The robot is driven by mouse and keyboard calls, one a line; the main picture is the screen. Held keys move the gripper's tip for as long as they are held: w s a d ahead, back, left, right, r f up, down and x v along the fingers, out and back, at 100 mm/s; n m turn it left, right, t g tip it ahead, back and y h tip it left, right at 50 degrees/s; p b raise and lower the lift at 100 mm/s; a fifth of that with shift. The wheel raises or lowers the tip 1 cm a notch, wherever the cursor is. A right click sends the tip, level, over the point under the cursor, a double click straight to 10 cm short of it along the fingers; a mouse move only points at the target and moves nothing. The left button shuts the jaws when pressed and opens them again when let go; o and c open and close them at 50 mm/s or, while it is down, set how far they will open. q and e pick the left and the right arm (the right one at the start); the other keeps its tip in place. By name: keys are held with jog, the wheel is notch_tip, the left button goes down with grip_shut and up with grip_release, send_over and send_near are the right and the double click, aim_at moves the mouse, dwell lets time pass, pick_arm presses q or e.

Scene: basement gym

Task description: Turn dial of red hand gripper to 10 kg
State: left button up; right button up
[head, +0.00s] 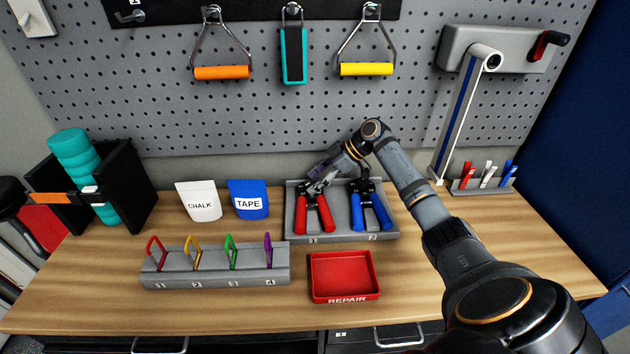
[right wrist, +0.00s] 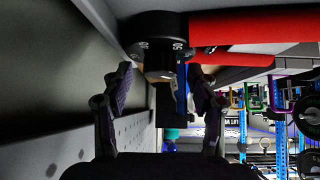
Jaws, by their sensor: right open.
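The red hand gripper (head: 314,214) stands in slot 1 of a grey holder (head: 340,234) on the workbench. Its two red handles (right wrist: 250,25) also show in the right wrist view. My right gripper (head: 319,184) is at the top of the red hand gripper, from behind. In the right wrist view, its open fingers (right wrist: 162,84) stand on either side of the dark adjuster part (right wrist: 160,64) at the handles' joined end. I cannot tell whether they touch it. The dial's scale and setting cannot be read. My left gripper is not in view.
A blue hand gripper (head: 371,211) stands close by in slot 2. A red REPAIR tray (head: 345,296) is in front, and a numbered rack with coloured clips (head: 215,276) is front left. Chalk (head: 198,204) and tape (head: 248,202) pouches stand left. A pegboard (head: 300,125) rises behind.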

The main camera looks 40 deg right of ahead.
jog(key=v, duration=1.1)
jog(key=shift+d+r, duration=0.2)
jog(key=shift+s+d, duration=0.1)
jog(key=shift+s, duration=0.15)
